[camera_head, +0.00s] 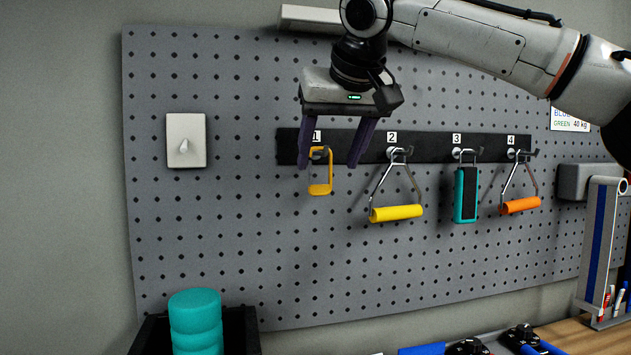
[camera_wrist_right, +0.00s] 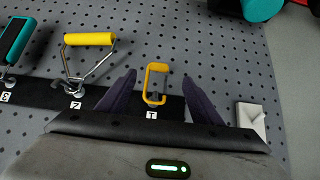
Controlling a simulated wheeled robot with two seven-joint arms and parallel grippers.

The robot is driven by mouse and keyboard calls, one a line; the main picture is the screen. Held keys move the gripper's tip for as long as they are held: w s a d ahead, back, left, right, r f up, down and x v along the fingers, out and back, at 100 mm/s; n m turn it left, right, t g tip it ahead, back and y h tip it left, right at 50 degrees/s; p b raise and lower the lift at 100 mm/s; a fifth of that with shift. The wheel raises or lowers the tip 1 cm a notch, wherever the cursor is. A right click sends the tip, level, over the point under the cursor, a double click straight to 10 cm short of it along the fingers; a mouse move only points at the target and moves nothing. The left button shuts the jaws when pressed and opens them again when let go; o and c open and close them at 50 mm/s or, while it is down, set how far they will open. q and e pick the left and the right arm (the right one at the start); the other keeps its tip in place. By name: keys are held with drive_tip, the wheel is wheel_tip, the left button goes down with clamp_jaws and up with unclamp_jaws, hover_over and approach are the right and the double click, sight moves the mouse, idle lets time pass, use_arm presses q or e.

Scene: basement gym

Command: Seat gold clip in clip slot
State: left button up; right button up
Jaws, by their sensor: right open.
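The gold clip (camera_head: 320,187) hangs on hook 1 of the black hook rail (camera_head: 429,147) on the pegboard, at the rail's left end. In the right wrist view the gold clip (camera_wrist_right: 156,84) shows between the fingers. My right gripper (camera_head: 331,166) is open and points down at the rail, with one finger on each side of the clip's hook. I see no contact between the fingers and the clip. The right gripper also shows in the wrist view (camera_wrist_right: 158,84). I cannot pick out the clip slot with certainty. My left gripper is not in view.
A yellow-handled grip (camera_head: 397,213), a teal grip (camera_head: 466,194) and an orange-handled grip (camera_head: 521,205) hang on hooks 2 to 4. A white switch plate (camera_head: 186,141) is left. Teal rollers (camera_head: 195,322) stand below left. The lower pegboard is bare.

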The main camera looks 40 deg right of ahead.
sight(321, 186)
drive_tip(key=x, duration=0.6)
drive_tip(key=shift+w+d+p, duration=0.25)
drive_tip(key=shift+d+p, duration=0.1)
drive_tip(key=shift+d, duration=0.05)
drive_tip(key=shift+w+d+f, duration=0.15)
drive_tip(key=shift+w+f, duration=0.1)
drive_tip(key=shift+f, duration=0.05)
drive_tip(key=shift+w+f, duration=0.1)
drive_tip(key=c, duration=1.1)
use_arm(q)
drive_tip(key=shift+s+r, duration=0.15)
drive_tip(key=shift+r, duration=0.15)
use_arm(e)
drive_tip(key=shift+c, duration=0.3)
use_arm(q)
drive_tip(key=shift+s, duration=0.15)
